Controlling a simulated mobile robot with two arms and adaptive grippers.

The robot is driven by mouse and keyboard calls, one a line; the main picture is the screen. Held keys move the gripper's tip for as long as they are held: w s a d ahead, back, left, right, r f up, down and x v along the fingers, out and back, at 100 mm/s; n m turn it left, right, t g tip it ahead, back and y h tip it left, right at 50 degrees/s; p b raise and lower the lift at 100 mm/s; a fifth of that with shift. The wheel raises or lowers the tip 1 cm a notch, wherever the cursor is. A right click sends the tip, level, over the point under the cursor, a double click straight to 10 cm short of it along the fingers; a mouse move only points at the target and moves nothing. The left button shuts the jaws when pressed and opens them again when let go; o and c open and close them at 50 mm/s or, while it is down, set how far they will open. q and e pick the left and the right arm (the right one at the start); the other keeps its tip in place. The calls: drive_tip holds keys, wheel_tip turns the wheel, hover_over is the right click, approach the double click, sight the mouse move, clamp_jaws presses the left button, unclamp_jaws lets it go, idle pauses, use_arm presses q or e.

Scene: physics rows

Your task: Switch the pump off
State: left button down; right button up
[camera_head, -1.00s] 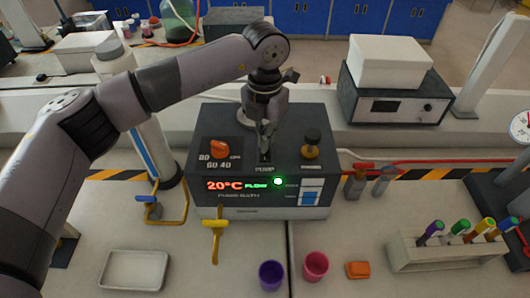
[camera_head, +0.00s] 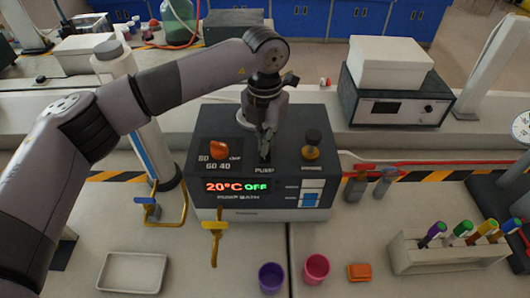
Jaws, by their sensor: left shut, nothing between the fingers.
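My left gripper (camera_head: 265,158) points down onto the top, just above the PUMP label. It is shut with nothing in it. The pump switch there is largely hidden by the fingers, so I cannot tell if they touch it. My right gripper is not in view.
A rack of capped tubes (camera_head: 450,258) stands at right. A purple cup (camera_head: 271,277), a pink cup (camera_head: 316,268) and an orange block (camera_head: 359,272) lie in front. A white tray (camera_head: 132,272) is at front left.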

use_arm(q)
drive_tip(key=shift+r+p, duration=1.3)
drive_tip(key=shift+r, duration=2.1)
drive_tip(key=shift+f, duration=0.1)
